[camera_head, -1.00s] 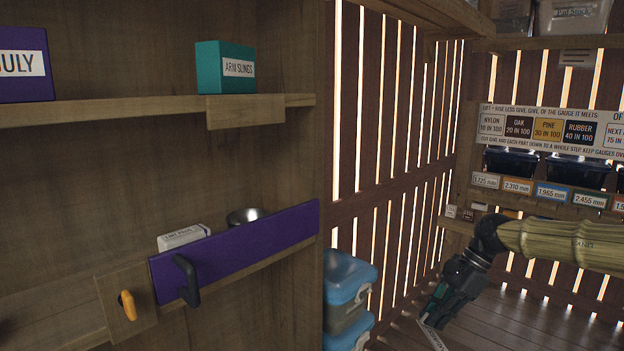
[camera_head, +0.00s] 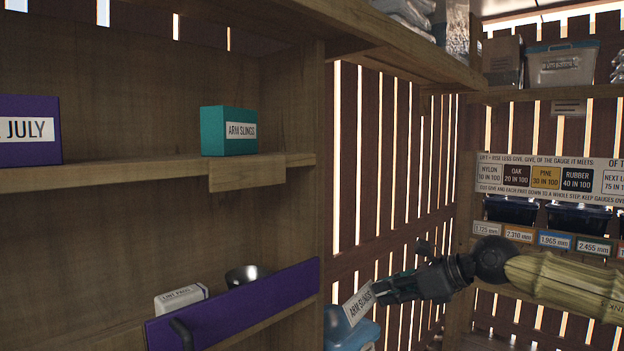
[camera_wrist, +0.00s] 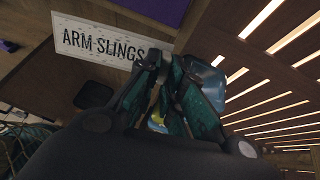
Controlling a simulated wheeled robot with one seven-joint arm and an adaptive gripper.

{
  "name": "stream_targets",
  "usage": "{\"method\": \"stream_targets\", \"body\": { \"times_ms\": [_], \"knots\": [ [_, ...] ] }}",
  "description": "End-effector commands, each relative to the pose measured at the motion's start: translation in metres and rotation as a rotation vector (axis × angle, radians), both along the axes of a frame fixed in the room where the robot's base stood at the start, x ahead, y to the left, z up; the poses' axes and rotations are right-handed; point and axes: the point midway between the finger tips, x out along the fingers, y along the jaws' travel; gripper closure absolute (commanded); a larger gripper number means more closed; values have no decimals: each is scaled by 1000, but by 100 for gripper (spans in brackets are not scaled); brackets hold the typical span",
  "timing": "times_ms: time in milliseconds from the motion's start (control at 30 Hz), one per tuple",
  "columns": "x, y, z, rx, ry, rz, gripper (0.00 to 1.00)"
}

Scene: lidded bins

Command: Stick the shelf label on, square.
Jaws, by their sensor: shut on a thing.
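My gripper (camera_head: 382,291) is shut on a white shelf label (camera_head: 356,305) printed ARM SLINGS, in front of the slatted wall at the lower middle of the head view. The label tilts, its right end higher. In the wrist view the label (camera_wrist: 98,42) sticks out to the left of the fingers (camera_wrist: 165,78). A teal box (camera_head: 228,131) marked ARM SLINGS stands on the upper shelf (camera_head: 120,177). Below it a bare, paler wooden plate (camera_head: 247,172) sits on the shelf's front edge. The label is apart from this plate, lower and to its right.
A purple box (camera_head: 28,130) stands at the left on the upper shelf.

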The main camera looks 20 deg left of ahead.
Motion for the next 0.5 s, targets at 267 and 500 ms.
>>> {"method": "stream_targets", "body": {
  "times_ms": [267, 500],
  "knots": [
    [-11, 28, 47, 109, -29, -105, 100],
    [-16, 41, 68, 158, -43, -144, 100]
  ]
}}
